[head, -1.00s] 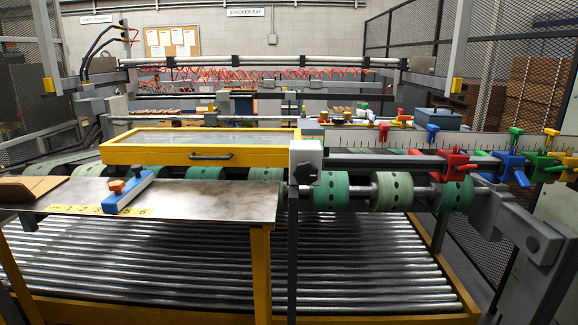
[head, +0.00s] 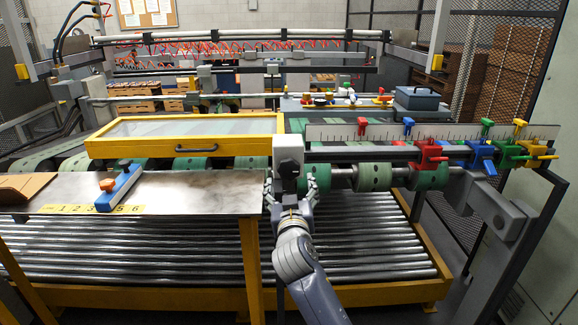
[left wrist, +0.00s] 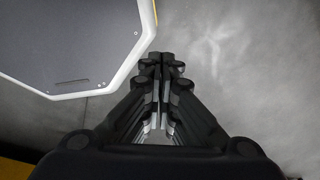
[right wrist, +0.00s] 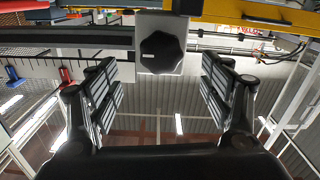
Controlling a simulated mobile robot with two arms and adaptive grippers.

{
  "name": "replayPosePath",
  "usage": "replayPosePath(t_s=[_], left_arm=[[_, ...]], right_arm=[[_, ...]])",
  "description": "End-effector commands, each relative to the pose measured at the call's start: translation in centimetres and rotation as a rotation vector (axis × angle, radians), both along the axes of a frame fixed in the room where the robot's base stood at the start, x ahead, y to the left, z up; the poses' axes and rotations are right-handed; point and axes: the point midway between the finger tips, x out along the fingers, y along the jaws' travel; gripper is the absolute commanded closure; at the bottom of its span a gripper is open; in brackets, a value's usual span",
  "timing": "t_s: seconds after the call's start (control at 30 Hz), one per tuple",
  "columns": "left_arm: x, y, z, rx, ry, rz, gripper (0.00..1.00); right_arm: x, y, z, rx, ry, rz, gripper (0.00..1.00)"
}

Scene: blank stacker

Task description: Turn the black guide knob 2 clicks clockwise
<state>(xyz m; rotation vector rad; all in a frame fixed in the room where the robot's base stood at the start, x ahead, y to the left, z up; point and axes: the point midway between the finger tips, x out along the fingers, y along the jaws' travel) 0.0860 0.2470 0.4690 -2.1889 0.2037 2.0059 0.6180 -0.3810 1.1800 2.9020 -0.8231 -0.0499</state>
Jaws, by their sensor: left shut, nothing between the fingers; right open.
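The black guide knob (right wrist: 161,52) shows whole in the right wrist view as a lobed dial with a small pale mark, on a light grey block (right wrist: 175,27). In the head view the knob (head: 289,168) sits low on that block and is partly hidden by my right gripper (head: 290,186). The right gripper (right wrist: 160,86) is open. Its fingers stand apart to either side of the knob's line, and the knob appears beyond the tips; I see no contact. My left gripper (left wrist: 161,62) is shut and empty, away from the knob, and shows only in the left wrist view.
A metal table (head: 190,196) with a blue stop (head: 121,186) lies left of the block. Green rollers (head: 372,177) and a ruler (head: 340,131) with coloured clamps run to the right. A roller bed (head: 150,262) lies below. A pale-edged dark panel (left wrist: 70,40) is near my left gripper.

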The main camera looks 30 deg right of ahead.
Motion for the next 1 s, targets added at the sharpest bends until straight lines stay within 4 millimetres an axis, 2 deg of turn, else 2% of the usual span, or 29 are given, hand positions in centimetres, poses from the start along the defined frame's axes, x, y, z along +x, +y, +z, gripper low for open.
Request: replayPosePath(t_s=[0.33,0.5,0.7,1.0], left_arm=[[0.0,-1.8,1.9,-0.021,-0.001,0.0,1.0],[0.1,-2.0,2.5,-0.024,-0.003,-0.003,1.0],[0.2,-1.7,2.9,-0.02,-0.004,-0.005,1.0],[0.2,-1.1,3.0,-0.014,-0.005,-0.001,1.0]], right_arm=[[4.7,-2.9,0.2,-0.003,0.003,0.001,0.27],[6.6,-4.1,0.1,-0.001,0.003,0.001,0.27],[8.0,-4.8,0.0,-0.001,0.002,0.002,0.27],[8.4,-5.1,-0.1,-0.001,0.002,0.003,0.27]])
